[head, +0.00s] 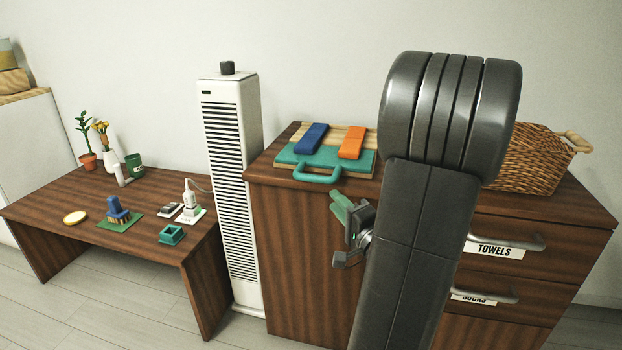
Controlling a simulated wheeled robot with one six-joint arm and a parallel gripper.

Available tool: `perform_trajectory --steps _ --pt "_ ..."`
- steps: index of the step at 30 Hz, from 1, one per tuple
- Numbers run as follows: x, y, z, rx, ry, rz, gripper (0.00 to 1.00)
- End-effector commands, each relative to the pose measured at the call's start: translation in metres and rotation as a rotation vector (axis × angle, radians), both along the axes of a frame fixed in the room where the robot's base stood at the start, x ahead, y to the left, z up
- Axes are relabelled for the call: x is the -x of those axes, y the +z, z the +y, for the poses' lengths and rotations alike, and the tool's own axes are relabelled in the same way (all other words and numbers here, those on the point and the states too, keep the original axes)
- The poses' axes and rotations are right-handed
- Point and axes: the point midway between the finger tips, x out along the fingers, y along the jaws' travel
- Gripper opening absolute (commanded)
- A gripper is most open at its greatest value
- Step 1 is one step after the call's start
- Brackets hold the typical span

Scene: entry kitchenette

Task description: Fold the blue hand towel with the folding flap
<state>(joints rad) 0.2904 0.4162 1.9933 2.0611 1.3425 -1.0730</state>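The folding board (364,164) lies on the cabinet top, with a wooden back part and a teal flap (292,154) in front. The flap lies flat, and its teal handle (318,178) sticks out over the cabinet's front edge. The blue hand towel (312,138) is a flat, narrow blue strip lying across the wooden part and the flap, on the left. My gripper (351,241) is in front of the cabinet, below and right of the handle and apart from it. It is seen side-on and partly behind my arm. A green piece (343,207) shows at it; whether it is held is unclear.
An orange strip (351,142) lies right of the blue towel. A wicker basket (530,160) stands on the right of the cabinet, above drawers labelled TOWELS (495,251) and SOCKS. A white tower heater (233,190) stands left, beside a low table (65,236) with small items.

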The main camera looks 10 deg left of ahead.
Motion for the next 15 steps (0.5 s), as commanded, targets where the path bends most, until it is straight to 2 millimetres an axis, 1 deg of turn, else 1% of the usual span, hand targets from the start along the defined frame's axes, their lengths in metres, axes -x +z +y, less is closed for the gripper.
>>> perform_trajectory --steps 1,9,15 --pt "-0.006 0.001 0.008 0.001 0.006 -0.002 0.27" --pt "-0.042 0.007 0.043 0.0 0.005 -0.001 0.27" --pt "-0.067 0.012 0.065 0.001 0.004 -0.001 0.27"
